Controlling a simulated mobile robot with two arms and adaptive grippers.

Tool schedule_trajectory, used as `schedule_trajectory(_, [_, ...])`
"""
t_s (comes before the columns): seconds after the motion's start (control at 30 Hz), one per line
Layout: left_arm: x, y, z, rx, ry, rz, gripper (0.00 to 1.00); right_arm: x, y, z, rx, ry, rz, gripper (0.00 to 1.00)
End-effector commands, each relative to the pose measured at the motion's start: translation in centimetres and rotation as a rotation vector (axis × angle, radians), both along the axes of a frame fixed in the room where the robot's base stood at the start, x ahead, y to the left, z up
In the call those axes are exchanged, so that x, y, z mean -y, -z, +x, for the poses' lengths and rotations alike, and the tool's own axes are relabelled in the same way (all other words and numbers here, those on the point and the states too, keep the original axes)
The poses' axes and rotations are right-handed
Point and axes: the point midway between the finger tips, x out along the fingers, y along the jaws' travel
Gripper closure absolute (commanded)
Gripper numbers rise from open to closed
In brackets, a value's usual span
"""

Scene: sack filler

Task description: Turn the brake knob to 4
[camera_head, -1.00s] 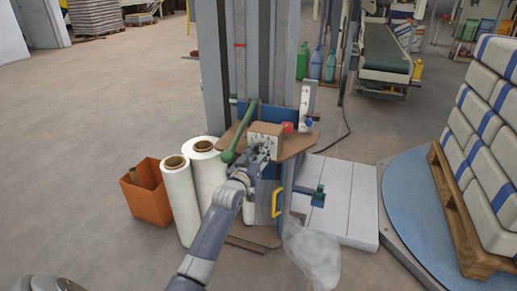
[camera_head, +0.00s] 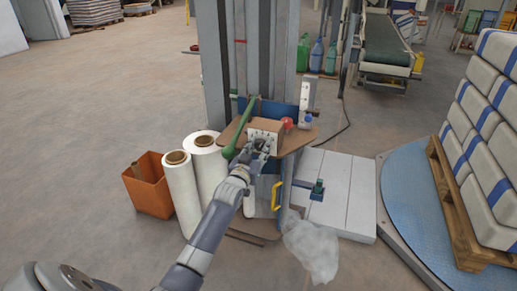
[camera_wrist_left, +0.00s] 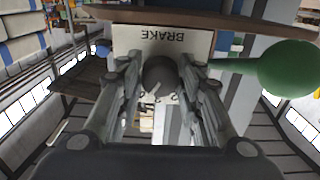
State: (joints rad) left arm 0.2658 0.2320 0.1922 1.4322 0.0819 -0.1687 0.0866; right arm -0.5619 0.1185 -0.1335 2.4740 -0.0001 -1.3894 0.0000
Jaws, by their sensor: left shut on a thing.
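The brake knob (camera_wrist_left: 160,78) is a dark round knob with a light pointer line, seen in the left wrist view. It sits on a pale panel (camera_wrist_left: 128,40) marked BRAKE, which appears upside down there. The numbers around the knob are largely hidden, so I cannot read its setting. My left gripper (camera_wrist_left: 160,95) has its fingers on both sides of the knob and is shut on it. In the head view, my left gripper (camera_head: 260,148) reaches the front of the box (camera_head: 266,127) that carries the panel and hides the knob. My right gripper is not in view.
A green-handled lever (camera_head: 238,132) stands just left of the box; its green knob (camera_wrist_left: 288,68) is close in the wrist view. A red button (camera_head: 287,122) is to the right. White film rolls (camera_head: 181,190) and an orange bin (camera_head: 150,190) stand at left.

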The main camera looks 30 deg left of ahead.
Motion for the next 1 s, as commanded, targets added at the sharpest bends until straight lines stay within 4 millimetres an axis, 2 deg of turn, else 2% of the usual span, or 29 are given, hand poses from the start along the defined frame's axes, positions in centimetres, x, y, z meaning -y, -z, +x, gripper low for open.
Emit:
schedule_trajectory(0.17, [0.0,0.0,0.0,-0.001,-0.001,0.000,0.90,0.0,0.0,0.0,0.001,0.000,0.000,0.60])
schedule_trajectory(0.2, [0.0,0.0,0.0,-0.001,-0.001,0.000,0.62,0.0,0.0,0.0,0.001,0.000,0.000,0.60])
schedule_trajectory(0.27, [0.0,0.0,0.0,-0.001,-0.001,0.000,0.48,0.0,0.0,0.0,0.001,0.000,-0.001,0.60])
schedule_trajectory(0.3, [0.0,0.0,0.0,-0.001,-0.001,0.000,0.46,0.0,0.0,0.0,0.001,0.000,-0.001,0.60])
schedule_trajectory(0.6, [0.0,0.0,0.0,-0.001,0.000,-0.001,0.46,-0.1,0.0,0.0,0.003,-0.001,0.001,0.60])
schedule_trajectory(0.73, [0.2,0.1,-0.7,-0.001,0.000,-0.001,0.46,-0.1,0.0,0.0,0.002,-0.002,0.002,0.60])
schedule_trajectory(0.87, [0.6,0.2,-2.3,-0.003,0.000,-0.002,0.46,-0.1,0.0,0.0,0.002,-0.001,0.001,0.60])
schedule_trajectory(1.0, [1.2,0.2,-5.0,-0.003,0.000,-0.002,0.46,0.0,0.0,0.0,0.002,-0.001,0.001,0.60])
